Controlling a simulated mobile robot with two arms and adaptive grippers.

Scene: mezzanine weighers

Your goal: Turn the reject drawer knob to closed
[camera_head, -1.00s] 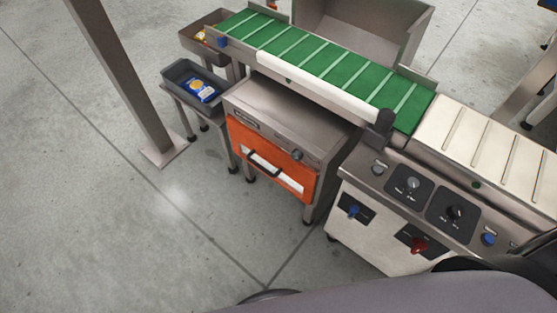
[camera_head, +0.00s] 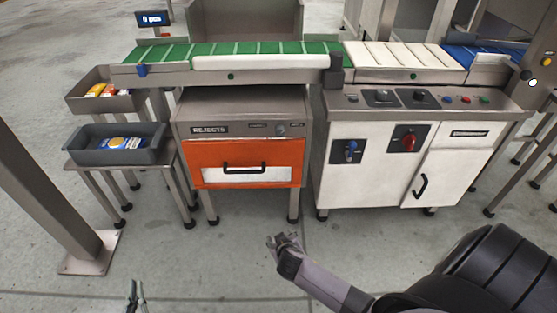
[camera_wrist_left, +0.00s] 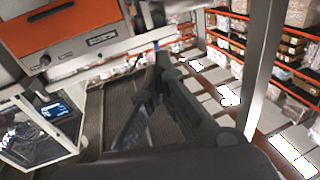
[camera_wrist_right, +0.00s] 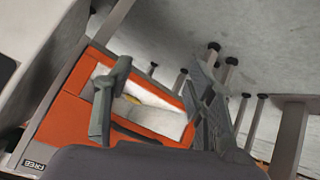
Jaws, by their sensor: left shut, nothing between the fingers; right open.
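The reject cabinet (camera_head: 185,113) stands below the green belt. Its orange drawer front (camera_head: 200,152) has a black handle (camera_head: 245,167) and a white panel, and appears flush. The small grey knob (camera_head: 281,129) is at the upper right of the cabinet face, between small labels; its pointing direction is too small to tell. My left gripper (camera_head: 135,289) is shut and empty at the bottom left, well away from the knob. My right gripper (camera_head: 281,240) is open and empty, low in front of the cabinet. The right wrist view shows the orange drawer (camera_wrist_right: 68,118) beyond its fingers (camera_wrist_right: 160,75).
Right of the cabinet is a white control cabinet (camera_head: 365,185) with blue (camera_head: 350,148) and red (camera_head: 409,140) knobs. Dark bins (camera_head: 90,155) stand at left, near a grey post (camera_head: 45,205). The floor in front is clear.

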